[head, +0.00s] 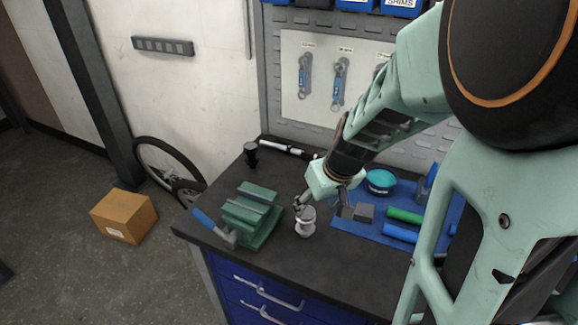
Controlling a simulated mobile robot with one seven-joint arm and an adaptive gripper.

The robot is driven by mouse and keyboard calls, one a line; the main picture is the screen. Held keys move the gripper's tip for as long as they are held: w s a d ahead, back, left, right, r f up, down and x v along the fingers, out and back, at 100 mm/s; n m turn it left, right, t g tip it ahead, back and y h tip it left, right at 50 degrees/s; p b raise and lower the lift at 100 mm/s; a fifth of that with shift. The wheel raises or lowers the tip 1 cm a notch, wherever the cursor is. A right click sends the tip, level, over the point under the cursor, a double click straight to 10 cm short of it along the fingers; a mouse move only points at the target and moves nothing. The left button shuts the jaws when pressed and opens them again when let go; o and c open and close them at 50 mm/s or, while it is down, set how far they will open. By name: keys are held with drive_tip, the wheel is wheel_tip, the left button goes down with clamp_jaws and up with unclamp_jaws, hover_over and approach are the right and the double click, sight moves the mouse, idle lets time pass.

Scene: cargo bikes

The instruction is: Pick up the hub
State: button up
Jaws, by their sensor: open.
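The hub (306,223) is a small pale grey spool shape standing on the dark workbench (290,258), between the green vise and the blue mat. My gripper (319,209) reaches down from the upper right and is open. One finger is just above and left of the hub, and the other is to the right, near the mat's edge. The fingertips are small in this view, and I cannot tell whether they touch the hub.
A green vise (250,215) with a blue-handled tool (214,228) beside it stands left of the hub. A blue mat (354,228) on the right holds grey blocks, a teal round item (380,181) and green and blue cylinders. The bench front is clear.

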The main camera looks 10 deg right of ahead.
sight(308, 215)
drive_tip(key=x, duration=0.5)
drive_tip(key=shift+s, duration=0.15)
drive_tip(key=shift+a+x, duration=0.15)
drive_tip(key=shift+x, duration=1.15)
drive_tip(key=shift+a+x, duration=0.15)
drive_tip(key=shift+x, duration=1.2)
drive_tip(key=shift+r, duration=0.1)
drive_tip(key=c, duration=1.5)
